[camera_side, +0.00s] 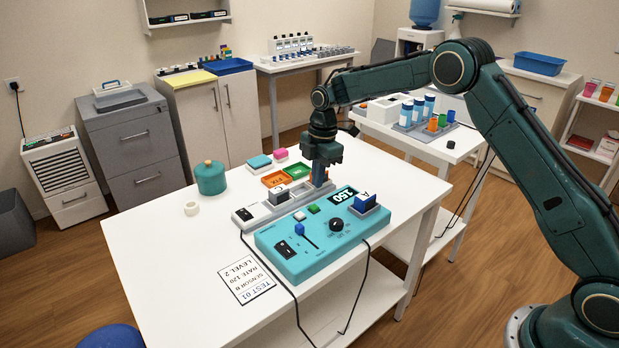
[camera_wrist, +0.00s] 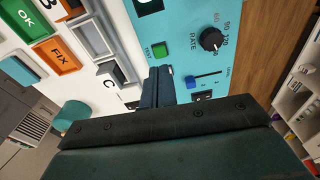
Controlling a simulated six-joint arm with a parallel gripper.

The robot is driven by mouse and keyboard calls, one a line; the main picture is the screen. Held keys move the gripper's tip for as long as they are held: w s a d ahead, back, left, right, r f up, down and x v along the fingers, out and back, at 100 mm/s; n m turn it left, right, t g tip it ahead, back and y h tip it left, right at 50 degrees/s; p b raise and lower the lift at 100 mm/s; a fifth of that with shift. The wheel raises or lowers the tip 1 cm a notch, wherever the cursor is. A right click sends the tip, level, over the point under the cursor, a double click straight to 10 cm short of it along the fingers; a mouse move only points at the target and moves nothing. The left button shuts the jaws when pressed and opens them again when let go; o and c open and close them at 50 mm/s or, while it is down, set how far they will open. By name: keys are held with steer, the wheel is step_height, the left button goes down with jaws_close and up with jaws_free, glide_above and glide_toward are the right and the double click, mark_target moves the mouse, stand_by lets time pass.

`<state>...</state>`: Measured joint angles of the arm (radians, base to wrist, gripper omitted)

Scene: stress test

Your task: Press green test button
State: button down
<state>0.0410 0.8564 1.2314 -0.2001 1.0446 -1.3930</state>
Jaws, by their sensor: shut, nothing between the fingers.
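The green test button (camera_side: 313,209) is a small square on the top of a teal control box (camera_side: 290,262) on the white table. It also shows in the wrist view (camera_wrist: 160,50), beside a TEST label. My gripper (camera_side: 319,183) points down above the grey tray strip behind the box, a little beyond the button in the side view. In the wrist view its fingers (camera_wrist: 158,86) are together and empty, with the button just past their tips. The button is not covered in either view. The height gap to it is hard to judge.
The box also carries a black knob (camera_side: 336,224), a blue slider (camera_side: 299,228), a black switch (camera_side: 285,249) and a display reading 150 (camera_side: 343,195). A blue block (camera_side: 365,203) stands at its right end. Cables run off the table's front. The table's left side is mostly clear.

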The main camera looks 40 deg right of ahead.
mark_target(315, 206)
steer(key=shift+a+f, duration=0.15)
steer(key=shift+f, duration=1.3)
steer(key=shift+a+f, duration=0.15)
steer(key=shift+f, duration=1.25)
steer(key=shift+f, duration=0.5)
steer(key=shift+s+d+r, duration=0.1)
steer(key=shift+d+r, duration=0.2)
steer(key=shift+d, duration=0.45)
steer(key=shift+d+r, duration=0.25)
steer(key=shift+d, duration=0.5)
steer(key=shift+r, duration=0.1)
